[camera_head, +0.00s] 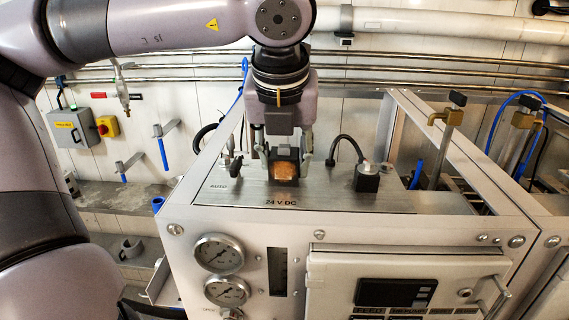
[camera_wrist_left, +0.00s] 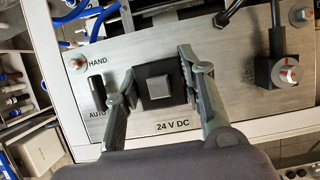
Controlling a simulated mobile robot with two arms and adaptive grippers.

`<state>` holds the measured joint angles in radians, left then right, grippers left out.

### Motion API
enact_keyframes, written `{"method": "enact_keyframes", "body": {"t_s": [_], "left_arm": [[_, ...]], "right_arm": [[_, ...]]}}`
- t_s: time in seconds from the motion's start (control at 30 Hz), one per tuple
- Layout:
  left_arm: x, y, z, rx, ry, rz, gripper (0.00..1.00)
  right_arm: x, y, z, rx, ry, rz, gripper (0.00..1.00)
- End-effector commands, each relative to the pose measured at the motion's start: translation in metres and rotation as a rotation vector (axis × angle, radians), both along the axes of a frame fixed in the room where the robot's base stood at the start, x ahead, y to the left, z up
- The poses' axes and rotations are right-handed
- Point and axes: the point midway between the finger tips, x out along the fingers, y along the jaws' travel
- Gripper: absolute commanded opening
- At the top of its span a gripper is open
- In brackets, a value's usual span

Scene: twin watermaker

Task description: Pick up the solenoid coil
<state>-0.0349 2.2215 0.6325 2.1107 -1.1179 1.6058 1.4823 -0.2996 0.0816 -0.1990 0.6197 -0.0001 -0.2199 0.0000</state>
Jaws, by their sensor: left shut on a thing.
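The solenoid coil (camera_head: 284,170) is a small black block with a copper-orange face. It is at the metal plate (camera_head: 330,197) marked "24 V DC" on top of the machine. My left gripper (camera_head: 284,160) reaches down over it from above and is shut on its sides. In the left wrist view the coil (camera_wrist_left: 159,88) shows as a black square with a grey metal top between the two fingers of the gripper (camera_wrist_left: 158,92). I cannot tell whether the coil touches the plate. My right gripper is not in view.
A second black block with a cable (camera_head: 367,178) stands on the plate to the right, also in the wrist view (camera_wrist_left: 282,72). A toggle switch (camera_wrist_left: 98,95) marked HAND/AUTO is close to the left finger. Gauges (camera_head: 220,253) are on the front panel. Pipes run behind.

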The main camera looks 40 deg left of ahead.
Motion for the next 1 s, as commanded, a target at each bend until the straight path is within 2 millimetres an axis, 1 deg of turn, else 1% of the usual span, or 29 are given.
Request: {"method": "enact_keyframes", "body": {"t_s": [0.03, 0.13, 0.17, 0.43, 0.57, 0.67, 0.77, 0.87, 0.97, 1.0], "left_arm": [[0.0, 0.0, 0.0, 0.001, -0.001, 0.0, 0.07], [0.0, 0.0, 0.0, 0.001, -0.001, 0.0, 0.01], [0.0, 0.0, 0.0, 0.001, -0.001, 0.0, 0.0], [0.0, 0.0, 0.001, 0.001, -0.002, 0.0, 0.0], [0.0, 0.0, 0.006, 0.004, -0.003, 0.001, 0.0], [0.001, 0.001, 0.015, 0.003, -0.006, 0.004, 0.0], [0.001, 0.0, 0.029, 0.003, -0.009, 0.004, 0.0], [0.001, 0.0, 0.048, 0.003, -0.01, 0.005, 0.0], [0.001, 0.0, 0.073, 0.003, -0.008, 0.005, 0.0], [0.001, 0.0, 0.084, 0.003, -0.01, 0.005, 0.0]], "right_arm": [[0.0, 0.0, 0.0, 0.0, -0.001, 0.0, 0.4], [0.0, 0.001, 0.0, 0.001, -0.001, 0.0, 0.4], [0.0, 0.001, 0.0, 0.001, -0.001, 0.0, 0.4], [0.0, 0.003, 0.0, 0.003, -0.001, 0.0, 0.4], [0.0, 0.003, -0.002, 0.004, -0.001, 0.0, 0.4], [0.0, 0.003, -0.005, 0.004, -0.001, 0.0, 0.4], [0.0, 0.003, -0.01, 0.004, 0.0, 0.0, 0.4], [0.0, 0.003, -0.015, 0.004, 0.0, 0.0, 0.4], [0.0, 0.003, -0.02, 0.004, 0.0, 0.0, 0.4], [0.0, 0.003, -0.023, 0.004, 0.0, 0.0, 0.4]]}}
